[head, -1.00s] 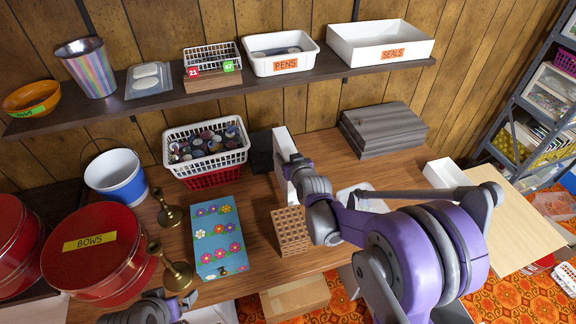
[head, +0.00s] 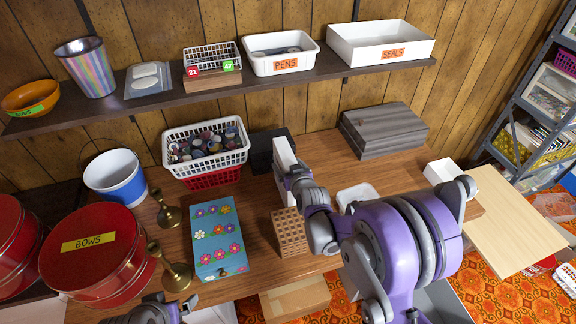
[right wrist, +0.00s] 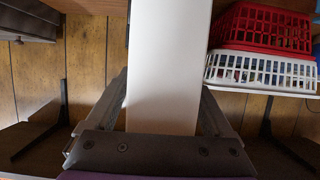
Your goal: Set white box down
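A tall, narrow white box (head: 284,153) stands out above the wooden desk, in front of a small black box. My right gripper (head: 291,178) is shut on it, and part of the box is hidden behind the gripper and arm. In the right wrist view the white box (right wrist: 168,65) lies between the two fingers and runs out beyond them. I cannot tell whether its lower end touches the desk (head: 330,155). My left gripper (head: 150,312) shows only in part at the bottom edge of the head view, and its fingers are not clear.
A brown lattice block (head: 290,232) and a blue flowered box (head: 217,240) stand close by. The black box (head: 262,152), white basket (head: 207,148) and grey wooden box (head: 384,130) are behind. Brass candlesticks (head: 172,268) stand left. Some bare desk lies right of the white box.

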